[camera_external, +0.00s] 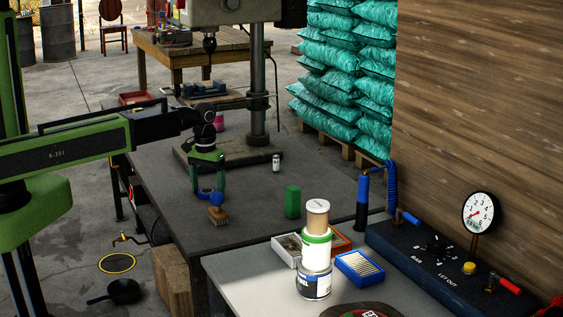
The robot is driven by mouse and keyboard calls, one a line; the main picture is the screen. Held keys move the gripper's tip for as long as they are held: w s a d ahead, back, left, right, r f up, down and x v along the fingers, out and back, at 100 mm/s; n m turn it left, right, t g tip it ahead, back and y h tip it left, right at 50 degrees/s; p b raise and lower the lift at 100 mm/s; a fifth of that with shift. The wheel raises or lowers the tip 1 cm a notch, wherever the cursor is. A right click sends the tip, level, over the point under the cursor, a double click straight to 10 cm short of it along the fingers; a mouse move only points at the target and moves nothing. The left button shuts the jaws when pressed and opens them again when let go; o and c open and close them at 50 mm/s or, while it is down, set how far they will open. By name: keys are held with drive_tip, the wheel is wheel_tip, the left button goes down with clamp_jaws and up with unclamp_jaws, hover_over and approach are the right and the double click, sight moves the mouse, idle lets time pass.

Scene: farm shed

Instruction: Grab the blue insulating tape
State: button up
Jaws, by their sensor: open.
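The blue insulating tape (201,193) is a small blue roll on the dark workbench (258,207), left of the bench's middle. My gripper (208,187) points down over it with two green fingers spread apart, one on each side of the roll as seen here. The fingertips look close to the bench top, but I cannot tell whether they touch it or the roll. A small brush with a wooden handle (217,214) lies just in front of the tape and overlaps its near edge in the picture.
A green cylinder (292,201) and a small white canister (276,163) stand to the right on the bench. The drill press column (258,90) rises behind my gripper. Stacked cans (314,284) and a blue box (359,266) occupy the nearer grey table.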

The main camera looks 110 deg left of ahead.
drive_tip(key=shift+r, duration=0.1)
drive_tip(key=c, duration=1.4)
drive_tip(key=shift+r, duration=0.1)
drive_tip(key=shift+c, duration=0.2)
drive_tip(key=r+p, duration=0.2)
drive_tip(key=d+r+p, duration=0.1)
drive_tip(key=r+p, duration=0.2)
drive_tip(key=shift+w+r, duration=0.1)
drive_tip(key=shift+w, duration=0.05)
drive_tip(key=w+d+r+p, duration=0.4)
drive_tip(key=d+r+p, duration=0.1)
drive_tip(key=d, duration=0.5)
drive_tip(key=shift+r+p, duration=0.3)
drive_tip(key=shift+p, duration=0.2)
